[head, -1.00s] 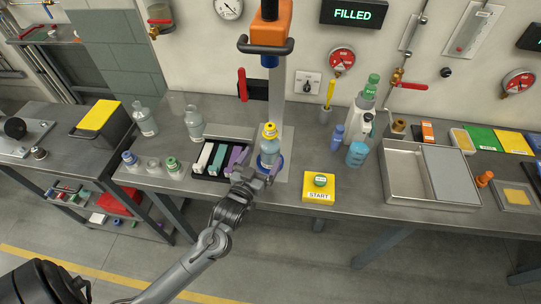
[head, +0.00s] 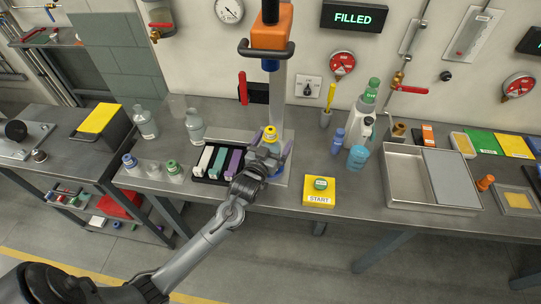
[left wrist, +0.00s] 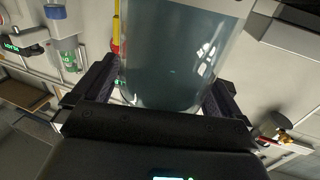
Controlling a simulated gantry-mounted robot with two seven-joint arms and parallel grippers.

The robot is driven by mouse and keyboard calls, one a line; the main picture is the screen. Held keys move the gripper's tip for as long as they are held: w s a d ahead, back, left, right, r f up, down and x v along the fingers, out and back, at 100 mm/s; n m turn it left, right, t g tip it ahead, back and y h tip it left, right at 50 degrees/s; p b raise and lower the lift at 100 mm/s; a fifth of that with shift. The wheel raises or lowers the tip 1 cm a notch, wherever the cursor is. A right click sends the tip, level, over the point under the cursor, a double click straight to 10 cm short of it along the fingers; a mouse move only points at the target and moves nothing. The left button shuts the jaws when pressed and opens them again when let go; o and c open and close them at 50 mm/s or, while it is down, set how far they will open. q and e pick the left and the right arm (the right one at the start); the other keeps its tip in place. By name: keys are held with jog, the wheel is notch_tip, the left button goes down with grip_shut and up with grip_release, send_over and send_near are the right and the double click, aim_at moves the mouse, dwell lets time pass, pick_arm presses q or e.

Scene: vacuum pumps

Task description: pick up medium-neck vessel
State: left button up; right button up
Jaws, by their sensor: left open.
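A clear vessel of bluish liquid with a yellow cap (head: 269,134) stands at the filling station, under the orange press head. My left gripper (head: 270,151) is at its body and hides most of it in the head view. In the left wrist view the vessel (left wrist: 168,55) fills the space between the two dark fingers (left wrist: 158,92), one on each side. The fingers are open around it. I cannot tell whether either finger touches the glass. My right gripper is not in view.
The orange press head (head: 271,28) and its column stand over the vessel. A rack of coloured blocks (head: 212,178) lies close left. Clear bottles (head: 194,127) stand behind it. A yellow START button box (head: 319,192) is to the right. A FILLED sign (head: 354,16) is lit.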

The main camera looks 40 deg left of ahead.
pick_arm(q)
jog(key=shift+c, duration=0.3)
jog(key=c, duration=1.4)
jog(key=shift+r, duration=0.1)
jog(key=shift+c, duration=0.2)
jog(key=shift+r, duration=0.1)
